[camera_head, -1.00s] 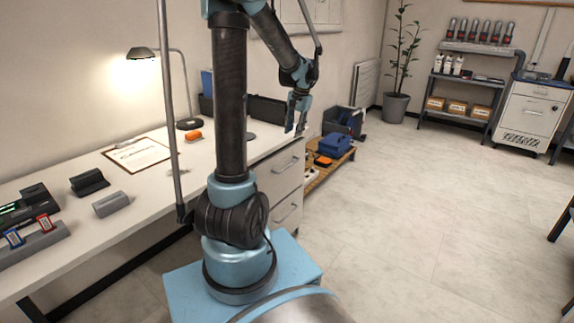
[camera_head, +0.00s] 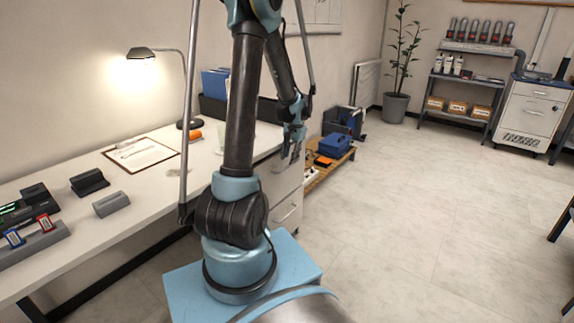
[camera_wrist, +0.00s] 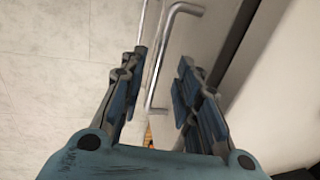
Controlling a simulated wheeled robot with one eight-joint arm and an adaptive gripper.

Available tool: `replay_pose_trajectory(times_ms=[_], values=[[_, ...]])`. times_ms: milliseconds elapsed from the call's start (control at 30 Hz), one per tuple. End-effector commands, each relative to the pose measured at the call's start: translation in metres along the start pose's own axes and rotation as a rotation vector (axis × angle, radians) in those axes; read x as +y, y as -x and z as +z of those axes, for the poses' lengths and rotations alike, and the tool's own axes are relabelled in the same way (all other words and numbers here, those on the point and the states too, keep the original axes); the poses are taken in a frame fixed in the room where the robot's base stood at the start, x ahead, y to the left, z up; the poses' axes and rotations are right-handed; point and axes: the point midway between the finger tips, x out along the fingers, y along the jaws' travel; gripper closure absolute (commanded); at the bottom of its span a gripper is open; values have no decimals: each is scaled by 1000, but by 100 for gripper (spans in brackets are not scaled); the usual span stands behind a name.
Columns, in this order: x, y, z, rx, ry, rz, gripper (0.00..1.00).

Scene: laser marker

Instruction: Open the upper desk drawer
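The desk's drawer unit has an upper drawer (camera_head: 274,182) and a lower drawer (camera_head: 289,208), both light-coloured and seemingly shut. My gripper (camera_head: 288,153) is in front of the upper drawer in the head view and covers most of its handle. In the wrist view, my gripper (camera_wrist: 160,68) has its two fingers apart. A bent metal bar handle (camera_wrist: 159,68) shows between the fingers, closer to the left one in the picture. I cannot tell whether the fingers are level with the handle in depth. The pale drawer front (camera_wrist: 205,40) is beyond the right finger.
The white desk (camera_head: 150,200) runs along the left wall, with a clipboard (camera_head: 141,153) and a lamp (camera_head: 141,53) on it. A low wooden rack with a blue box (camera_head: 334,143) stands beyond the drawers. The floor (camera_head: 400,220) to the right is clear.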

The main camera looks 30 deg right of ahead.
Motion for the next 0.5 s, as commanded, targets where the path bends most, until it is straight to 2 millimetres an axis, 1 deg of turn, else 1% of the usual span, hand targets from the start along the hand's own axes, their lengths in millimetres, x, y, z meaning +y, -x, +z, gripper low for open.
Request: replay_pose_trajectory(times_ms=[33,100,200,333,500], values=[[0,-8,0,0,1,0,70],[0,-17,0,0,1,0,70],[0,-27,0,0,1,0,70],[0,-36,0,0,1,0,70],[0,-41,0,0,1,0,70]])
